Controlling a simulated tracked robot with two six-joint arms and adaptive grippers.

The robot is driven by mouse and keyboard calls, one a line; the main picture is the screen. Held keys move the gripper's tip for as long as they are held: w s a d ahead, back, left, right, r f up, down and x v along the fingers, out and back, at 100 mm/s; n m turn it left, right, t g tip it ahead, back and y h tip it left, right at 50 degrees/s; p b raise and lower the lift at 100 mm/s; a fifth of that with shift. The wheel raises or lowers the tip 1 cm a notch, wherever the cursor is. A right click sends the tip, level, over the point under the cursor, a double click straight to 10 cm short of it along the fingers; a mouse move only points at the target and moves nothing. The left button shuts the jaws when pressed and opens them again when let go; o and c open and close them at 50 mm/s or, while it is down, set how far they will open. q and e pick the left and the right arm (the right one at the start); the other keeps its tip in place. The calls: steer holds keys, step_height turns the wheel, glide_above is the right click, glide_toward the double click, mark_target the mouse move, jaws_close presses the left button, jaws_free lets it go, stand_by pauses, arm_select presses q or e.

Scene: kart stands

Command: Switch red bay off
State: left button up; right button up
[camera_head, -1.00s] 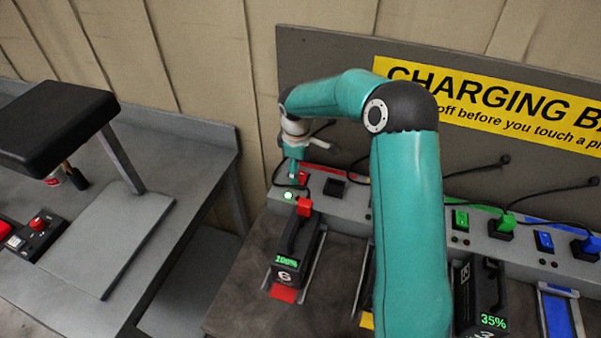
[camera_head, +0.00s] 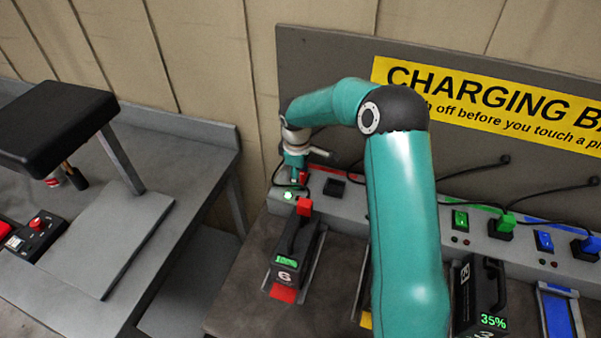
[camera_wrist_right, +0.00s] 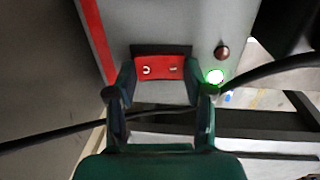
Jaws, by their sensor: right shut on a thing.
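The red bay's switch (camera_head: 304,178) is a red rocker in a black frame on the grey charging rail, at the far left bay. In the right wrist view the red rocker (camera_wrist_right: 160,68) shows its white O and I marks. My right gripper (camera_wrist_right: 160,82) is shut on the switch, one finger on each side. In the head view this gripper (camera_head: 299,181) reaches down to the rail and partly hides the switch. A green lamp (camera_wrist_right: 215,77) glows beside it; the dark red lamp (camera_wrist_right: 222,52) is unlit. My left gripper is out of view.
A black battery (camera_head: 288,262) reading 100% sits in the red bay, with a red plug (camera_head: 304,206) at its top. Green (camera_head: 460,219) and blue (camera_head: 544,241) switches stand to the right. A battery (camera_head: 478,300) reads 35%. A grey bench (camera_head: 110,240) stands left.

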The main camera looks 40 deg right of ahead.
mark_target(302, 172)
steer(key=shift+w+d+y, duration=0.1)
steer(key=shift+d+y, duration=0.15)
steer(key=shift+y, duration=0.15)
steer(key=shift+w+d+g+y, duration=0.1)
steer(key=shift+g+y, duration=0.6)
steer(key=shift+y, duration=0.2)
steer(key=o, duration=1.2)
steer(key=shift+c, duration=0.2)
step_height(302, 172, up, 12)
steer(key=d, duration=0.1)
steer(key=shift+w+d, duration=0.15)
steer(key=shift+w, duration=0.25)
